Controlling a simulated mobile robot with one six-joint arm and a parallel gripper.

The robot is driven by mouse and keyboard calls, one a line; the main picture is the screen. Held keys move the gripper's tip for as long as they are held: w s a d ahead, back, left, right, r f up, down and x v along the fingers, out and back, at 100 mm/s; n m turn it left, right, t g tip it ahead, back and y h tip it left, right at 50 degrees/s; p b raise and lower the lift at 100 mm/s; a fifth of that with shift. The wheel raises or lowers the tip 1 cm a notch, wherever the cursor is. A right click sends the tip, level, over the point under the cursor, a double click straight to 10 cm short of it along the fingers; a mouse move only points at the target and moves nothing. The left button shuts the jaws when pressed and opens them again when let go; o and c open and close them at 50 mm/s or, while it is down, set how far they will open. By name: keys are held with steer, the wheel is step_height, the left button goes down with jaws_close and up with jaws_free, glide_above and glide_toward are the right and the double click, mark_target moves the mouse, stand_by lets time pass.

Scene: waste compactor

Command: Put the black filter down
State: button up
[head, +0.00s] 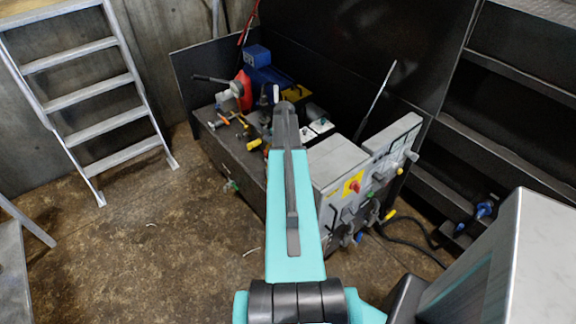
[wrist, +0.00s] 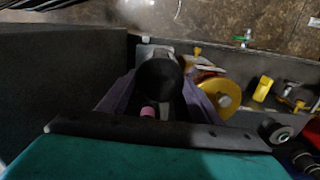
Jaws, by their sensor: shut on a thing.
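The black filter (wrist: 159,78) shows in the wrist view as a dark round body between the fingers of my gripper (wrist: 157,96). The purple-grey fingers are shut on it from both sides. A dark bench top with several things on it lies beyond and to the right of the filter. I cannot tell whether the filter touches the surface under it. In the head view my own arm reaches toward the workbench (head: 229,151) and hides the gripper and the filter.
A yellow round thing (wrist: 220,95) is close to the right of my gripper. Smaller yellow things (wrist: 263,89) lie further right. In the head view a red container (head: 243,90), a blue machine (head: 268,74) and a grey control box (head: 338,162) crowd the bench. A ladder (head: 92,88) stands left.

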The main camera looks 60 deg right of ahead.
steer(key=w+a+r+n, duration=0.4)
steer(key=w+a+r, duration=0.3)
steer(key=w+a, duration=0.45)
steer(key=w+a+r+n, duration=0.4)
steer(key=w+a+r, duration=0.35)
steer(key=a, duration=0.65)
steer(key=w+a+r+n, duration=0.1)
steer(key=a+r+n, duration=0.1)
steer(key=a, duration=0.8)
steer(key=w+a+r+n, duration=0.1)
steer(key=a+r+n, duration=0.2)
steer(key=a, duration=0.7)
steer(key=w+a+r+n, duration=0.2)
steer(key=a+r, duration=0.4)
steer(key=a, duration=0.4)
steer(key=shift+a+n, duration=0.2)
steer(key=shift+n, duration=0.5)
